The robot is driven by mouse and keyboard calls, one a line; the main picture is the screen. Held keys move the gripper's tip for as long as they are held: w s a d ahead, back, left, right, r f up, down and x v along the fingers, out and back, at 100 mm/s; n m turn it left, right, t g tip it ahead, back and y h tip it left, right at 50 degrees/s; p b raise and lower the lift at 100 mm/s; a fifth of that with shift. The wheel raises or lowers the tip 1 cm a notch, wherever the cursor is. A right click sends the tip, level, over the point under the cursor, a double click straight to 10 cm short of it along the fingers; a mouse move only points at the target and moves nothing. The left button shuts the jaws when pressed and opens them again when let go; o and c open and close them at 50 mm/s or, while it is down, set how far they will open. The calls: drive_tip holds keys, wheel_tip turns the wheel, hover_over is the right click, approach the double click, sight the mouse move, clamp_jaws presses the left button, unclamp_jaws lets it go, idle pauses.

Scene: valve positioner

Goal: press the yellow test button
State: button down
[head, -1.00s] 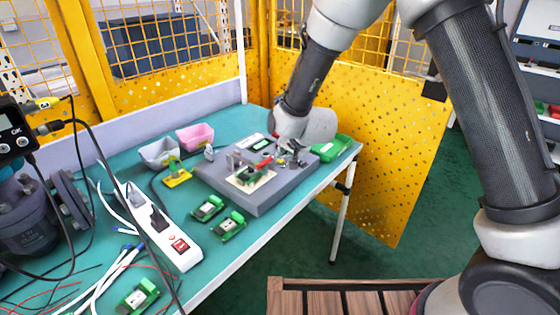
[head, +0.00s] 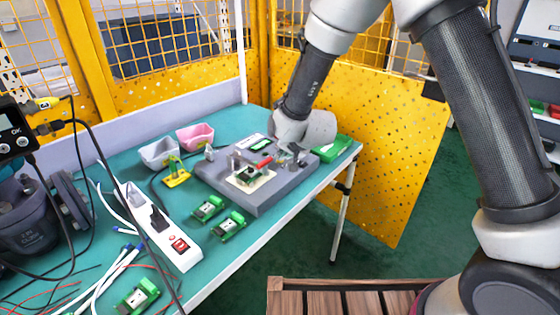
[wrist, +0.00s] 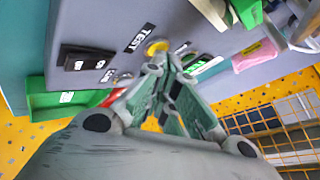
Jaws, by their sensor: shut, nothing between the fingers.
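The yellow test button (wrist: 157,47) shows in the wrist view on the grey fixture panel, beside a "TEST" label (wrist: 140,38). My gripper (wrist: 156,66) is shut and empty, with its fingertips right at the button's lower edge in that view. I cannot tell whether they touch it or whether it is pressed down. In the head view my gripper (head: 287,158) is low over the back right part of the grey fixture (head: 258,207). The button cannot be made out there.
A black rocker switch (wrist: 88,60) sits on the panel near the button. A red-handled clamp (head: 262,163) stands on the fixture. A green tray (head: 332,150) is to its right; grey (head: 160,153) and pink (head: 195,137) bins are behind left. Yellow fencing (head: 370,150) stands behind.

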drive_tip(key=shift+r, duration=0.8)
drive_tip(key=shift+r, duration=2.55)
